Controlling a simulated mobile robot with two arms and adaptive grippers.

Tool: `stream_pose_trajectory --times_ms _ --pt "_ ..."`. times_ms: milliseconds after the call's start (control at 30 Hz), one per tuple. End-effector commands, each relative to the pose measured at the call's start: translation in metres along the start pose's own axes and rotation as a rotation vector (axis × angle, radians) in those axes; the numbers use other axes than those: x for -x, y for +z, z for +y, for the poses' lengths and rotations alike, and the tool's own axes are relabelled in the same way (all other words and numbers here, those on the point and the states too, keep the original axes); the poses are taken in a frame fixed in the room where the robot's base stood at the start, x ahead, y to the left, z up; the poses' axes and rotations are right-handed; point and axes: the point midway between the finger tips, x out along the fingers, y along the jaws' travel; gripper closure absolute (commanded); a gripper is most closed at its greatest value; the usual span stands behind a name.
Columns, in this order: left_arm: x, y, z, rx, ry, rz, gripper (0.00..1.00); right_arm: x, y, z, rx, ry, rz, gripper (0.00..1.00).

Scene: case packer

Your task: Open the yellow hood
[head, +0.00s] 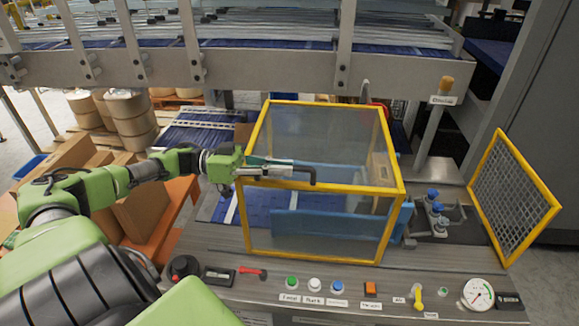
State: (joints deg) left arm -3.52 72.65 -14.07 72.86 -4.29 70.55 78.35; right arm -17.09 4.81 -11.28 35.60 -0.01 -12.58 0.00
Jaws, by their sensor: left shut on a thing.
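The yellow hood (350,188) is a box with a yellow frame and clear panels, standing over the blue belt in the middle of the head view. It looks lowered, with its lower front edge close to the grey deck. A dark handle (303,169) runs along its upper front edge at the left. My left gripper (282,167) reaches in from the left and is shut on this handle. The fingers partly cover the handle, so the exact contact is hard to see. My right gripper is not in view.
A yellow-framed mesh panel (514,196) stands at the right. The front control strip has coloured buttons (314,284), a red lever (252,271) and a gauge (477,293). A metal conveyor frame (270,72) crosses behind the hood. Cardboard boxes (139,212) stand at the left.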

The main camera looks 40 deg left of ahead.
Motion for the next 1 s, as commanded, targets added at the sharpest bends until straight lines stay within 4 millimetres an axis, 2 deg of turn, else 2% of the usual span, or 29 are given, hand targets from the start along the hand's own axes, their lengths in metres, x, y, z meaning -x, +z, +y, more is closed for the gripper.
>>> stream_pose_trajectory --times_ms 333,367,400,667,767,867,1000 --pt "0.001 0.0 0.0 0.001 -0.001 -0.001 1.0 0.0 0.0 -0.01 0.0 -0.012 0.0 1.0" --pt "0.001 0.0 0.0 0.001 -0.001 -0.001 0.82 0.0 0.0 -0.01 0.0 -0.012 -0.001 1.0" --pt "0.001 0.0 0.0 0.001 -0.001 -0.001 0.72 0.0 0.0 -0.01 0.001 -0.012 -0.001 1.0" --pt "0.001 0.0 0.0 0.001 -0.001 -0.001 0.72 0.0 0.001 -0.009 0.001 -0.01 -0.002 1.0" --pt "0.002 0.0 0.0 0.001 -0.001 -0.001 0.72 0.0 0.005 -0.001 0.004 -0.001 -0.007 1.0" --pt "0.01 0.001 -0.001 0.003 -0.002 -0.004 0.72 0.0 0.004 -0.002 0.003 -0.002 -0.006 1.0" --pt "0.034 0.001 -0.001 0.002 -0.004 -0.005 0.72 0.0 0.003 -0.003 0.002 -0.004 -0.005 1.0"
